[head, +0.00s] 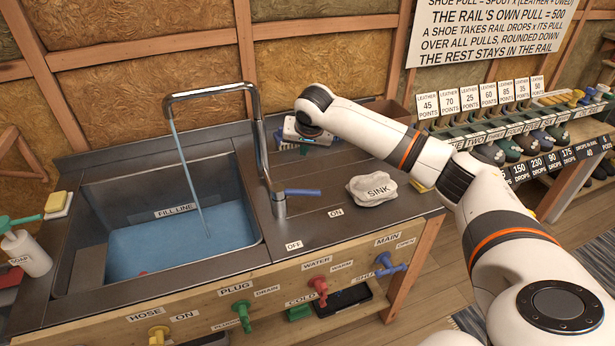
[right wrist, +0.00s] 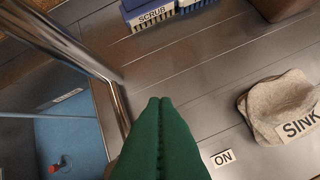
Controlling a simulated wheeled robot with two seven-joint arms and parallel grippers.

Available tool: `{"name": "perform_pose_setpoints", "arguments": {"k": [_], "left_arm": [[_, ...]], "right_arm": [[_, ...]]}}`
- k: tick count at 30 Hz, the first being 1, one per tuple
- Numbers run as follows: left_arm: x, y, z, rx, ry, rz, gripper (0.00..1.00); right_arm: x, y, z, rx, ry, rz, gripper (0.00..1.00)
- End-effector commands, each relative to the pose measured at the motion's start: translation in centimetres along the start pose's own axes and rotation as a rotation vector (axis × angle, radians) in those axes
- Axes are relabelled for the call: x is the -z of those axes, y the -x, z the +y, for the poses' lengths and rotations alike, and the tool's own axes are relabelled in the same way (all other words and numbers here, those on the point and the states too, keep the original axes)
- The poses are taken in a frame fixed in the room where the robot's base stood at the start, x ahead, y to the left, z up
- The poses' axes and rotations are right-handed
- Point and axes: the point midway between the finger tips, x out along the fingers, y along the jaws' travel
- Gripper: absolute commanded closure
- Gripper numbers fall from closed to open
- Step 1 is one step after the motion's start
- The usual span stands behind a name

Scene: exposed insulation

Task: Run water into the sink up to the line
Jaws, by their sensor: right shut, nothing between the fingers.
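The steel sink (head: 75,250) holds blue water (head: 170,245). A thin stream runs into it from the tall spout (head: 215,90). The FILL LINE label (head: 175,210) is on the back wall, a little above the water surface. The blue tap lever (head: 302,192) points right, nearer the ON label (head: 335,212) than the OFF label (head: 293,245). My right gripper (head: 304,149) is above the counter behind the lever, shut and empty. Its green fingers (right wrist: 158,120) show closed in the right wrist view, beside the spout post (right wrist: 95,65). My left gripper is out of view.
A grey SINK cloth (head: 371,189) lies on the counter. A SCRUB brush (right wrist: 150,14) is at the back. The front panel has a yellow hose tap (head: 158,335), green plug handle (head: 242,312), red water tap (head: 319,288) and blue main tap (head: 388,265). Soap (head: 28,250) stands left.

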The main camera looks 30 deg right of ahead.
Motion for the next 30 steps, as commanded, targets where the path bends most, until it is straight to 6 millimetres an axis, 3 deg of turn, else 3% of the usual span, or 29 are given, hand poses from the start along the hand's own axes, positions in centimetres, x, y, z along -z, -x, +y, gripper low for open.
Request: {"name": "perform_pose_setpoints", "arguments": {"k": [1,4,9,14,27,30], "left_arm": [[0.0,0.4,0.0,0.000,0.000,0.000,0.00],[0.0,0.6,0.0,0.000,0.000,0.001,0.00],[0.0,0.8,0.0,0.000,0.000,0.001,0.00],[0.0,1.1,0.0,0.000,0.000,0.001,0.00],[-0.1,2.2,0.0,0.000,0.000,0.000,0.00],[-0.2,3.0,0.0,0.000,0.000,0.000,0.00]], "right_arm": [[0.5,1.5,0.6,0.033,0.013,0.042,1.00],[1.6,3.2,0.7,0.099,0.034,0.111,1.00],[2.4,3.9,0.6,0.143,0.049,0.155,1.00],[2.7,2.1,0.2,0.148,0.048,0.158,1.00],[3.9,-5.8,-0.9,0.147,0.048,0.155,1.00],[5.1,-4.6,-0.9,0.144,0.052,0.153,1.00]]}}
